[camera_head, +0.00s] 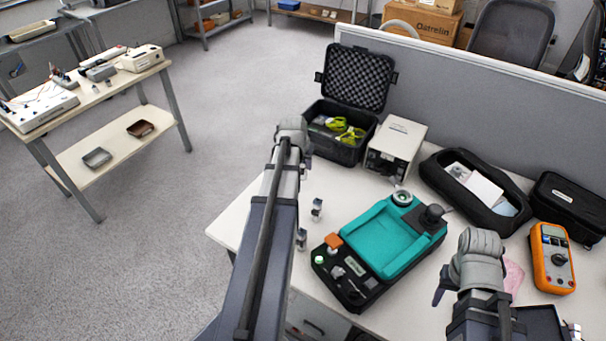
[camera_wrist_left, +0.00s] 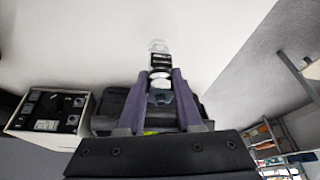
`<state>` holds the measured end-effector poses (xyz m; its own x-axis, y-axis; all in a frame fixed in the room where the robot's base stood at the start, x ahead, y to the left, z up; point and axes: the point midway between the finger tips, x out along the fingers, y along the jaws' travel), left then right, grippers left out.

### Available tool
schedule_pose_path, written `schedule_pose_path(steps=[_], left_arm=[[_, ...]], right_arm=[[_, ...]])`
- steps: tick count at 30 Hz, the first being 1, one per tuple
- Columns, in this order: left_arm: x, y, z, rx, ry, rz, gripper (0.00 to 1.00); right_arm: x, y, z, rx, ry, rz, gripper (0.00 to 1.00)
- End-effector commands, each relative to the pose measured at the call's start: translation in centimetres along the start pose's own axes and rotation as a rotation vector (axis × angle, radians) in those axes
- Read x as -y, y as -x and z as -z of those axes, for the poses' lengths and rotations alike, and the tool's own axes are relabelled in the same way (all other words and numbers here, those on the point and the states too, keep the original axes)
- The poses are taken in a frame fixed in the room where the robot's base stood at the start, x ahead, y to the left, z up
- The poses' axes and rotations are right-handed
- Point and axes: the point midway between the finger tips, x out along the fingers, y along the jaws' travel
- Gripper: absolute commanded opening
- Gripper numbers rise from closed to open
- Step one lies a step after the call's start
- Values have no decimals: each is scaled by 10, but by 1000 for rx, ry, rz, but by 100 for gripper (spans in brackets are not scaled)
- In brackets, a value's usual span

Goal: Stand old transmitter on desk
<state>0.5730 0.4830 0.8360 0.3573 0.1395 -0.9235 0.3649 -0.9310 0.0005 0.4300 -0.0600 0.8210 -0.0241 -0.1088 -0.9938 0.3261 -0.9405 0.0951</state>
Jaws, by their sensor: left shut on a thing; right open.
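My left gripper (camera_wrist_left: 161,82) is shut on a small banded silver, black and white piece, apparently the old transmitter (camera_wrist_left: 160,62). In the left wrist view it sticks out beyond the fingertips, against a pale surface. The desk (camera_head: 238,224) is white. My right gripper (camera_head: 441,292) is open above the desk's right part; one finger shows.
The black case (camera_head: 338,152), holding yellow-green items, stands beside a cream instrument box (camera_head: 396,148). A teal tray (camera_head: 385,240), a black pouch (camera_head: 437,180) and an orange multimeter (camera_head: 552,258) crowd the desk. Some desk is bare left of the teal tray. A grey partition (camera_head: 480,105) runs behind.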

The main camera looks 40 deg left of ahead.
Motion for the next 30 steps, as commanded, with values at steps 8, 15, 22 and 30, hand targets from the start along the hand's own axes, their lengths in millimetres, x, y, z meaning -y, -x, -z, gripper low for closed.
schedule_pose_path(steps=[8, 15, 22, 30], left_arm=[[0, -32, -13, 0, 0, 0, 0], [0, -30, -12, 0, 0, 0, 0], [0, -33, -14, 0, 0, 0, 40], [0, -33, -14, 0, 0, 0, 64]], right_arm=[[3, -35, 2, 0, 0, 0, 50], [3, -32, 2, 0, 0, 0, 50], [3, -35, 2, 0, 0, 0, 50], [3, -35, 2, 0, 0, 0, 50]])
